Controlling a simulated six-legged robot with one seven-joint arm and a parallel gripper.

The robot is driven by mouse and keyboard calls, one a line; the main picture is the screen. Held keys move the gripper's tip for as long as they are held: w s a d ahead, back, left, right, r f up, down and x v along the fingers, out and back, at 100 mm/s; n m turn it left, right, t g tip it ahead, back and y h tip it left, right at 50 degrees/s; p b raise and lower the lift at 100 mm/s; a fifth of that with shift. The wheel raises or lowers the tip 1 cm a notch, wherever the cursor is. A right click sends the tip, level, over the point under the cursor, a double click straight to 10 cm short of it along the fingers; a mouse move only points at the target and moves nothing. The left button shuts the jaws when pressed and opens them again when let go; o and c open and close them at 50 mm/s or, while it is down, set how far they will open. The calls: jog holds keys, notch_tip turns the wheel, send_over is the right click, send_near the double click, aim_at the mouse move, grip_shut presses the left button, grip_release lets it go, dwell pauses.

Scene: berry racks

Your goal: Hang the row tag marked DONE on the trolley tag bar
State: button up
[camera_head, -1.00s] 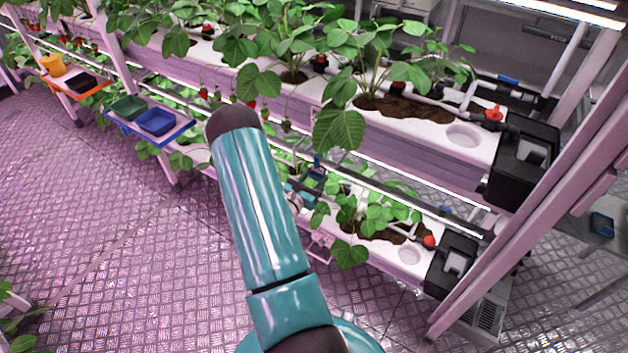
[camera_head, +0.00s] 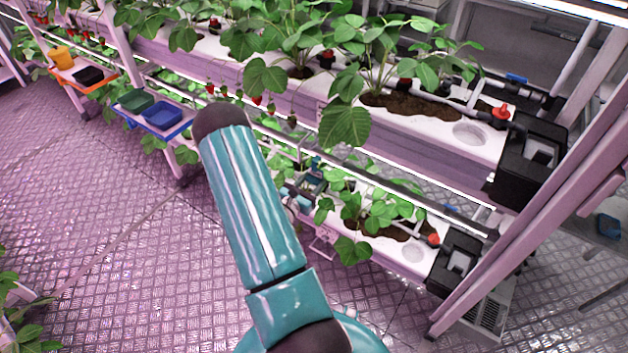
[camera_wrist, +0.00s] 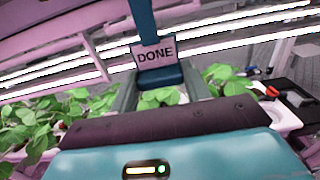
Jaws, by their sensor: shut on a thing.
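The row tag (camera_wrist: 155,54) is in the wrist view, a blue piece with a pale label that reads DONE in dark letters. A blue strip rises from it to the top edge of the view. My gripper (camera_wrist: 158,84) is shut on the tag, which sits upright between its fingertips. In the head view my arm hides most of the gripper, and the DONE label cannot be read there. I cannot make out the trolley tag bar in either view.
A two-level plant rack with white gutters (camera_head: 478,158) runs behind my arm. Blue (camera_head: 162,116), green (camera_head: 135,101), black (camera_head: 88,76) and orange (camera_head: 61,57) bins stand on side shelves at the left. Pink posts rise at the right. The metal floor (camera_head: 110,220) at the left is clear.

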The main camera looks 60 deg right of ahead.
jog(key=shift+w+a, duration=0.2)
jog(key=shift+a, duration=1.2)
